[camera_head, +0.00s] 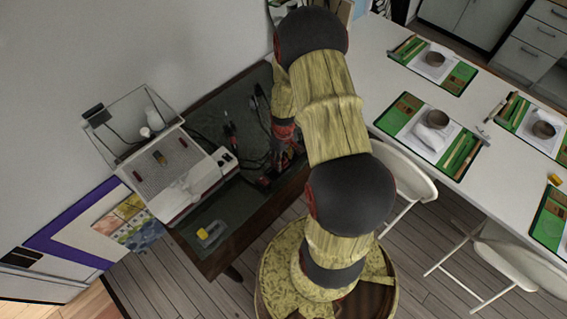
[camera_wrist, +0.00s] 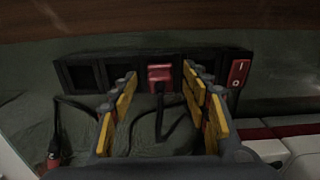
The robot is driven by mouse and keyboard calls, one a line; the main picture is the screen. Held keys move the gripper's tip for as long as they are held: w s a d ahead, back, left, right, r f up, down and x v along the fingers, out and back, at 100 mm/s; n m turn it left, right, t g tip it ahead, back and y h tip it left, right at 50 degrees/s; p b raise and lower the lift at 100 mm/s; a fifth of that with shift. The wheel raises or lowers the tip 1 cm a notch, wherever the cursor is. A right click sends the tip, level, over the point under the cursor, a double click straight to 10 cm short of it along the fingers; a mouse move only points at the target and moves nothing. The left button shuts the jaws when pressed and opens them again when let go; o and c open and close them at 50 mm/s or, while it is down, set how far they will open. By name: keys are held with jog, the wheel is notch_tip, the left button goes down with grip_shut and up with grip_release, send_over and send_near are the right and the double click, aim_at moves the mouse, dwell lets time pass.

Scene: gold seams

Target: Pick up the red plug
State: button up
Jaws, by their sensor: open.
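The red plug (camera_wrist: 160,76) shows in the wrist view, seated in a black power strip (camera_wrist: 120,68) with dark cable around it. My gripper (camera_wrist: 159,86) is open. Its yellow-padded fingers stand to the left and right of the plug, with the plug showing in the gap between them. I cannot tell whether the fingertips reach past its face, and they do not appear closed on it. In the head view my gripper (camera_head: 287,158) is low over the dark desk, and my arm hides much of that area; I cannot make out the plug there.
A red rocker switch (camera_wrist: 238,73) is at the strip's right end. A loose red-and-black connector (camera_wrist: 53,155) lies at the left. On the desk (camera_head: 240,195) are a white boxy device (camera_head: 180,175), cables and a yellow-topped item (camera_head: 203,233). A white table (camera_head: 385,95) stands to the right.

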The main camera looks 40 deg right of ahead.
jog(key=shift+c, duration=0.3)
jog(key=c, duration=1.1)
grip_shut()
jog(key=shift+r, duration=0.15)
jog(key=shift+r, duration=0.6)
jog(key=s+a+r+p, duration=0.3)
jog(key=s+r, duration=0.3)
jog(key=r, duration=0.2)
jog(key=s+a+r+p, duration=0.4)
jog(key=s+r, duration=0.2)
jog(key=r, duration=0.2)
jog(key=shift+r, duration=0.35)
jog(key=shift+s, duration=0.1)
